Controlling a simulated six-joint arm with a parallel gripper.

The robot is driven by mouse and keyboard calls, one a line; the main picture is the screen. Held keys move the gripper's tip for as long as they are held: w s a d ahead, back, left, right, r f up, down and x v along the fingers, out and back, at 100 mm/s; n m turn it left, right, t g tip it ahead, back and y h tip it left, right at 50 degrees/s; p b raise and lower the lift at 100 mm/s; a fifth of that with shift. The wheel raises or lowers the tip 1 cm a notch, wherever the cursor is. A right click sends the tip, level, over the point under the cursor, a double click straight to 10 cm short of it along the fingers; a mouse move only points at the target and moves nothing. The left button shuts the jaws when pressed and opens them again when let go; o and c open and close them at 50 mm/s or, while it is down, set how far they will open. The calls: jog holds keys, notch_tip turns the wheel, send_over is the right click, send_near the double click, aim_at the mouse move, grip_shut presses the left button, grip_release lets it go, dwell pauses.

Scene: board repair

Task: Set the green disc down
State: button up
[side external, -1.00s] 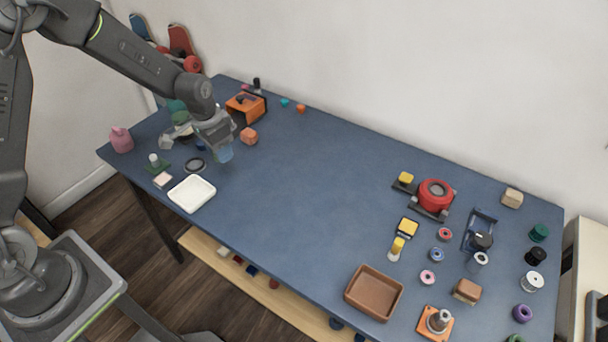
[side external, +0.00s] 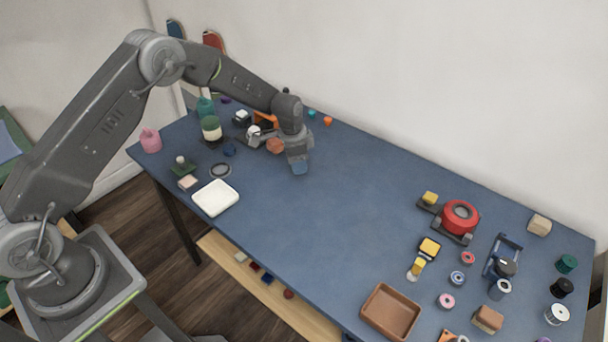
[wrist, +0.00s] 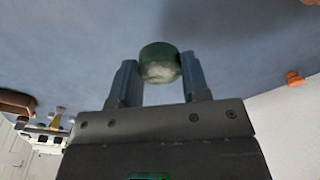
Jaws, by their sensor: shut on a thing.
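The green disc (wrist: 160,60) shows in the wrist view, dark green with a pale patch on its near face. My gripper (wrist: 160,70) is shut on it, with one blue finger against each side. In the side view my gripper (side external: 299,168) points down over the back left part of the blue table (side external: 330,210). The disc cannot be made out there. The blue surface and a soft shadow lie beyond the disc in the wrist view; whether the disc touches the table I cannot tell.
A white tray (side external: 215,198) and a dark ring (side external: 220,170) lie to the left. A brown tray (side external: 390,312) and a red round device (side external: 460,216) are to the right. The middle of the table is clear.

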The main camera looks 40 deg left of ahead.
aim_at(303, 182)
jog(key=shift+w+d+f, duration=0.3)
jog(key=shift+d+f, duration=0.15)
jog(key=shift+d, duration=0.2)
jog(key=shift+f, duration=2)
jog(key=o, duration=0.9)
jog(key=shift+f, duration=0.1)
jog(key=r, duration=0.8)
jog(key=s+a+r, duration=0.1)
jog(key=r, duration=0.3)
jog(key=shift+r, duration=0.15)
